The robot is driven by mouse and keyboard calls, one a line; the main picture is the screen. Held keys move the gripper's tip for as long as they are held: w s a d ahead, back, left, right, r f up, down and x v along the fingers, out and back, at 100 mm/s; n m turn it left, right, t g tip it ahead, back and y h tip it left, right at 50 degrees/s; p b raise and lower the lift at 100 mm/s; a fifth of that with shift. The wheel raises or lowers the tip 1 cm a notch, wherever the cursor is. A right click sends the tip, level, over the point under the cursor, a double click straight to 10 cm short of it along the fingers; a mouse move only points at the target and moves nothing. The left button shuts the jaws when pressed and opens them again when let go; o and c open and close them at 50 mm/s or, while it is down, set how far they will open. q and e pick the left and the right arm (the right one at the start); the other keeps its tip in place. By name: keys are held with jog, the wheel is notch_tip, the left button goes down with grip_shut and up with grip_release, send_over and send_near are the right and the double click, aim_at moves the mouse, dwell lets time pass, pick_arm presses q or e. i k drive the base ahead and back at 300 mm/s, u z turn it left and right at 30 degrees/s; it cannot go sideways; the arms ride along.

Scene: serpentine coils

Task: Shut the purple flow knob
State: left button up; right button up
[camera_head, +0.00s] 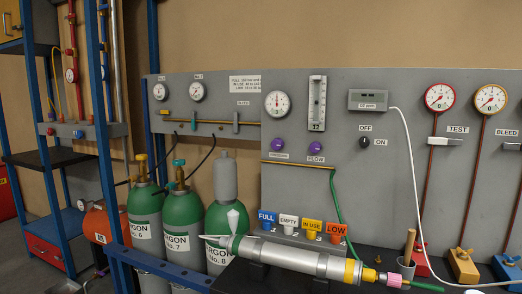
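The purple flow knob (317,148) is on the grey wall panel, just above a label reading FLOW. It is small and round, and I cannot tell how far it is turned. A second purple knob (278,145) sits to its left, above a label too small to read surely. A clear vertical flow gauge (317,103) is mounted above the flow knob. Neither of my grippers shows in the head view, and nothing covers the flow knob.
A long grey metal tube (290,259) with a yellow collar lies in front of the panel, low down. Tags on coloured holders (312,226) stand behind it. Green gas cylinders (183,220) stand at left beside a blue rack (105,130). A white cable (412,170) hangs at right.

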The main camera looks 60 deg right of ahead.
aim_at(315, 147)
jog(key=i, duration=1.45)
jog(key=z, duration=1.65)
